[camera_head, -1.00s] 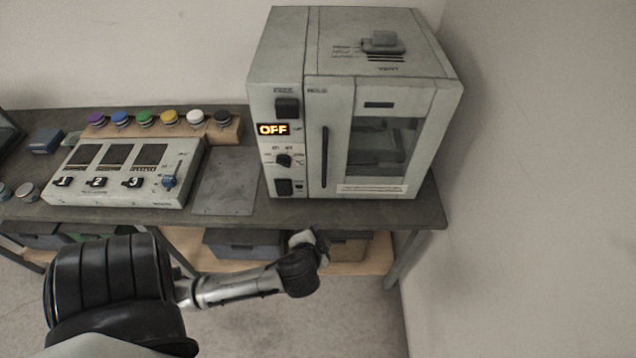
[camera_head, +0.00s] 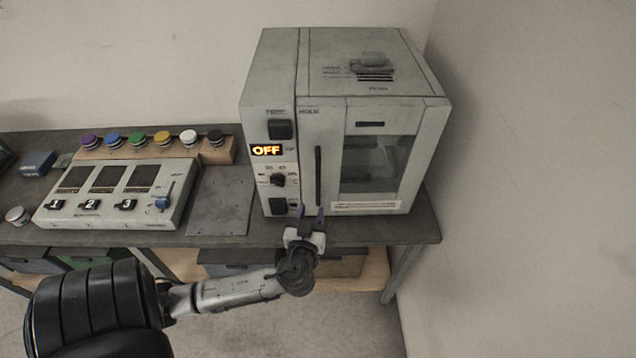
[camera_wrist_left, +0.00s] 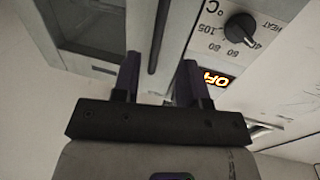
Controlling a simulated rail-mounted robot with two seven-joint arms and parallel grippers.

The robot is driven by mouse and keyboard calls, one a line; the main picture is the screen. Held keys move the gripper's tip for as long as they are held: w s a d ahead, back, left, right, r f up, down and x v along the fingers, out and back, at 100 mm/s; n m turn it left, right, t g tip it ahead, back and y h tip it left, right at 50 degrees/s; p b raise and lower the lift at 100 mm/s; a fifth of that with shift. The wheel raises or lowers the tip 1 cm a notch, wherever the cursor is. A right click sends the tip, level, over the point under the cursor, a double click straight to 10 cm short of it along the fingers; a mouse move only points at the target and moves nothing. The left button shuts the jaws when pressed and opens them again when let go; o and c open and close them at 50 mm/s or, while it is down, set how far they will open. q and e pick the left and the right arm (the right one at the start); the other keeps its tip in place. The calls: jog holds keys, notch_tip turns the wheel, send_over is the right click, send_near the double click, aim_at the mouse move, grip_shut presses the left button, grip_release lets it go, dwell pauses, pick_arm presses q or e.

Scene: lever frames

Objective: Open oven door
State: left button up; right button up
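The oven (camera_head: 345,130) is a pale grey box at the right end of the bench, and its door (camera_head: 375,165) with a dark window is closed. A dark vertical handle (camera_head: 318,176) runs along the door's left side. My left gripper (camera_head: 311,217) is open just below and in front of the handle's lower end. In the left wrist view, the two fingers of this gripper (camera_wrist_left: 160,78) stand apart, and the handle (camera_wrist_left: 158,35) appears between them in the picture. I cannot tell whether they touch it. My right gripper is not in view.
The oven's display (camera_head: 267,150) reads OFF, with a knob (camera_head: 278,180) below it. A control box (camera_head: 112,195) with a blue-tipped lever and a row of coloured buttons stand to the left. A flat plate (camera_head: 219,207) lies between. A wall is close on the right.

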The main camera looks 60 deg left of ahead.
aim_at(318, 186)
pick_arm(q)
jog(key=x, duration=1)
jog(key=shift+w+a+p, duration=0.1)
jog(key=shift+p, duration=0.3)
grip_shut()
